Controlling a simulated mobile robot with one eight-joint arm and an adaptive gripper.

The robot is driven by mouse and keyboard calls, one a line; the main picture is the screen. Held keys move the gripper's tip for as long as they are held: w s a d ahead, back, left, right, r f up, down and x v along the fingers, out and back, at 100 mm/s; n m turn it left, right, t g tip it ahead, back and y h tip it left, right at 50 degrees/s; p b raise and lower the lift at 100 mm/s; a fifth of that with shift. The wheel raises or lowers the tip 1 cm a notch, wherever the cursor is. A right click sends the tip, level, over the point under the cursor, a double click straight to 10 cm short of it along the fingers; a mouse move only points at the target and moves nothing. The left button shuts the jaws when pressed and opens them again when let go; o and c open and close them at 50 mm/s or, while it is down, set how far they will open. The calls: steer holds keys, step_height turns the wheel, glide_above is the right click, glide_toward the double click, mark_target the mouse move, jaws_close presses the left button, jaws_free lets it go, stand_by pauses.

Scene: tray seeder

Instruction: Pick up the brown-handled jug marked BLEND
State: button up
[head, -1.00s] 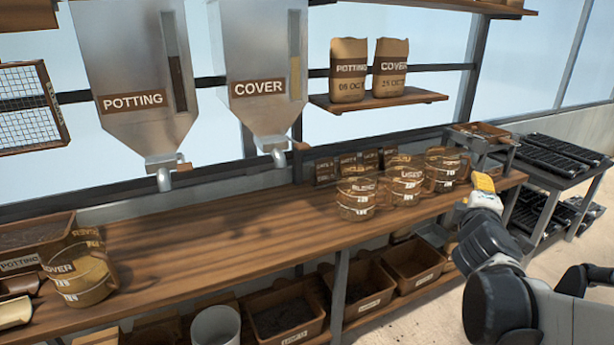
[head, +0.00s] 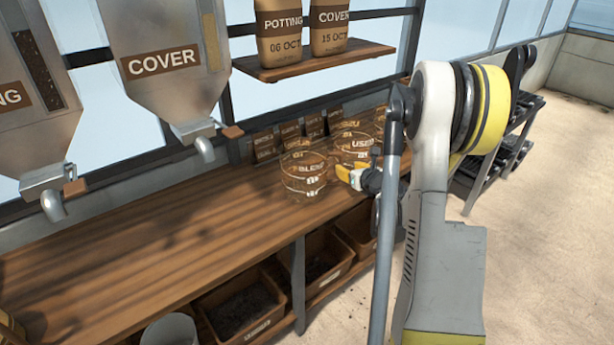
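The jug marked BLEND (head: 304,178) is clear with brown lettering and white marks. It stands upright on the wooden bench near the front edge and looks empty. Its handle is hard to make out. My gripper (head: 350,175), with yellow fingertips, is just right of this jug and points toward it. I see a small gap in the picture, but cannot tell the depth between them. The fingers are too small and edge-on to show whether they are open. The jug marked USED (head: 357,146) stands behind my gripper, partly covered by it.
Another jug (head: 381,120) is partly hidden behind my arm. Small labelled packets (head: 290,135) stand along the back. The COVER hopper (head: 165,65) hangs at left, its spout over the bench. A shelf (head: 310,62) holds two bags. The bench's left part (head: 150,240) is clear.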

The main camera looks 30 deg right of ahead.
steer(key=b+x, duration=0.1)
steer(key=x, duration=0.2)
steer(key=b+x, duration=0.1)
steer(key=x, duration=0.2)
steer(key=shift+w+a+f, duration=0.1)
steer(key=shift+w+f, duration=0.15)
steer(key=shift+w, duration=0.05)
jaws_close()
